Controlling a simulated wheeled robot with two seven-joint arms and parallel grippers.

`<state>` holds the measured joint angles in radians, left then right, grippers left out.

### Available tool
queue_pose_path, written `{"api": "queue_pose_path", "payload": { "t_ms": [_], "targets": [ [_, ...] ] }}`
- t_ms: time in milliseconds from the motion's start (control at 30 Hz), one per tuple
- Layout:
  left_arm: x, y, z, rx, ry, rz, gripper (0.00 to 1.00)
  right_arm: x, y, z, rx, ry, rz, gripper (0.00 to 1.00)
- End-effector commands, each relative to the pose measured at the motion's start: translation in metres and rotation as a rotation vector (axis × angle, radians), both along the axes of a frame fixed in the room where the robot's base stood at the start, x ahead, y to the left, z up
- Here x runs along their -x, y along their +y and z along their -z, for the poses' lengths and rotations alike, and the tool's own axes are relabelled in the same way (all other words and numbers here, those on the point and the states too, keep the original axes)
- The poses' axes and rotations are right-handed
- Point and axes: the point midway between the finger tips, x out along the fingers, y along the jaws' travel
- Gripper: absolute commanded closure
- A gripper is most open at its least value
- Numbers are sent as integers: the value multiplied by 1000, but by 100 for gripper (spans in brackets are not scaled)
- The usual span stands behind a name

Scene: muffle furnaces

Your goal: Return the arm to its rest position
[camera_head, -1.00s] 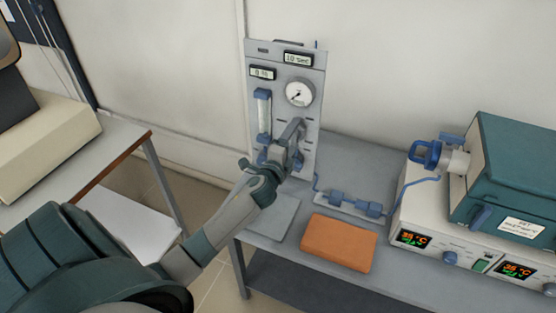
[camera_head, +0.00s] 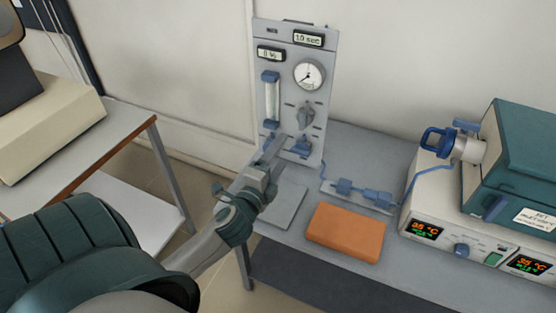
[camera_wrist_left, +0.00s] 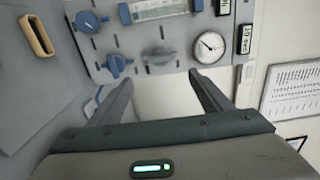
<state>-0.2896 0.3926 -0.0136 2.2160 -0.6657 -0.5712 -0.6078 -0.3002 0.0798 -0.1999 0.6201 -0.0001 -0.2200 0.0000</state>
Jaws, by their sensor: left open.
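My left gripper (camera_head: 270,153) is open and empty, low in front of the grey gas panel (camera_head: 327,62). In the left wrist view its two fingers (camera_wrist_left: 160,88) stand apart with nothing between them, and the panel (camera_wrist_left: 185,53) lies beyond. The panel carries a round gauge (camera_head: 309,74), a flow tube (camera_head: 271,98), a grey knob (camera_head: 306,114) and a blue knob (camera_head: 302,147). Its displays read "10 sec" and a percent value too small to read surely. My right gripper is not in view.
An orange block (camera_head: 346,232) and a flat grey plate (camera_head: 283,207) lie on the grey bench (camera_head: 375,152). A teal furnace (camera_head: 530,150) on its control box stands at right. Another table (camera_head: 110,145) with a beige device is at left. Open floor lies between them.

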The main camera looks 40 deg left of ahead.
Motion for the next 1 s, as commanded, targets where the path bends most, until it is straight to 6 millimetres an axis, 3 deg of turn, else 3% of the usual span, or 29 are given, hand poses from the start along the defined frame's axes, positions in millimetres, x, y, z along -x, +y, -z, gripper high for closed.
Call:
{"api": "queue_pose_path", "payload": {
  "t_ms": [767, 867, 1000],
  "targets": [
    [6, -1, 1, 11, 3, -3, 28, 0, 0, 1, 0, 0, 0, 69],
    [12, -2, 10, 63, 26, -20, 28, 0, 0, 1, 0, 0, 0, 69],
    [31, -6, 40, 236, 100, -79, 28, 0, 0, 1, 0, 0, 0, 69]
  ]
}}
